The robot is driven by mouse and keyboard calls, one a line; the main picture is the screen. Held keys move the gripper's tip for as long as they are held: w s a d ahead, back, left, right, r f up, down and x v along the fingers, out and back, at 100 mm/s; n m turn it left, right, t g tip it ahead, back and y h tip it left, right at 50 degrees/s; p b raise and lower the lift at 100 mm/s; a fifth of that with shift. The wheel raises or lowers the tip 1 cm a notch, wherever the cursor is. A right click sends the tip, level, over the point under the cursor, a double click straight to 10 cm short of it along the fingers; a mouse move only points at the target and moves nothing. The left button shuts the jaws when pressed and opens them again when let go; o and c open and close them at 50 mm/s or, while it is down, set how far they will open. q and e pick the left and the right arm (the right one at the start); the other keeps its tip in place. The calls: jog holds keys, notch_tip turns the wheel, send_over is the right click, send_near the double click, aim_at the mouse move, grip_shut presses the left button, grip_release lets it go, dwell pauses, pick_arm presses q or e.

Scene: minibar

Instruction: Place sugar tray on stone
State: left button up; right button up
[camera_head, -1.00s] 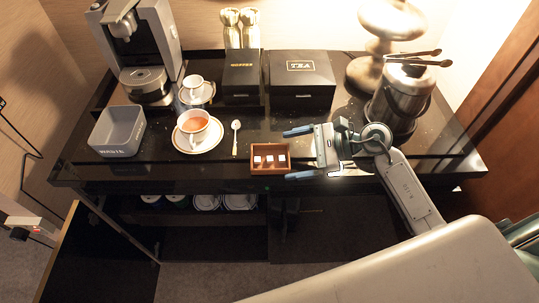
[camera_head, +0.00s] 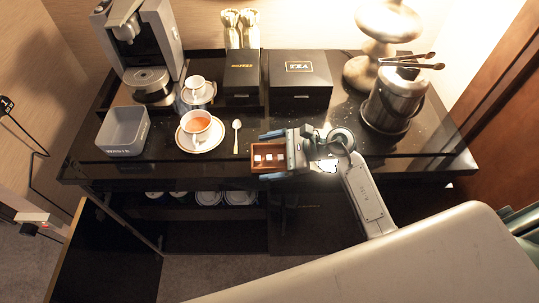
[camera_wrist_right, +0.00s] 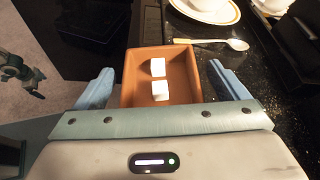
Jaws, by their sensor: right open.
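The sugar tray (camera_head: 258,166) is a small brown open box with white sugar cubes inside. It is at the front edge of the dark speckled stone counter (camera_head: 335,122). My right gripper (camera_head: 266,155) is open, with its blue fingers on either side of the tray. In the right wrist view, the tray (camera_wrist_right: 184,76) is between the open fingers (camera_wrist_right: 161,68), with a visible gap on each side near the tips. The tray's near end is hidden by the gripper body.
A teacup on a saucer (camera_head: 213,142) and a spoon (camera_head: 237,136) are left of the tray. A grey box (camera_head: 122,130) is farther left. Black boxes (camera_head: 300,78) stand behind, and a metal bucket (camera_head: 393,100) with tongs stands right.

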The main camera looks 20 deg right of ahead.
jog(key=c, duration=1.1)
jog(key=shift+o, duration=0.2)
jog(key=shift+r, duration=0.1)
jog(key=shift+r+b, duration=1.15)
jog(key=shift+r, duration=0.35)
jog(key=s+d+r+b, duration=0.1)
jog(key=s+d+b, duration=0.1)
jog(key=s, duration=0.5)
jog(key=s+d+b, duration=0.2)
jog(key=s+d, duration=0.1)
jog(key=s, duration=0.4)
jog(key=shift+s+d+r+b, duration=0.3)
jog(key=shift+r+b, duration=0.05)
jog(key=shift+r, duration=0.05)
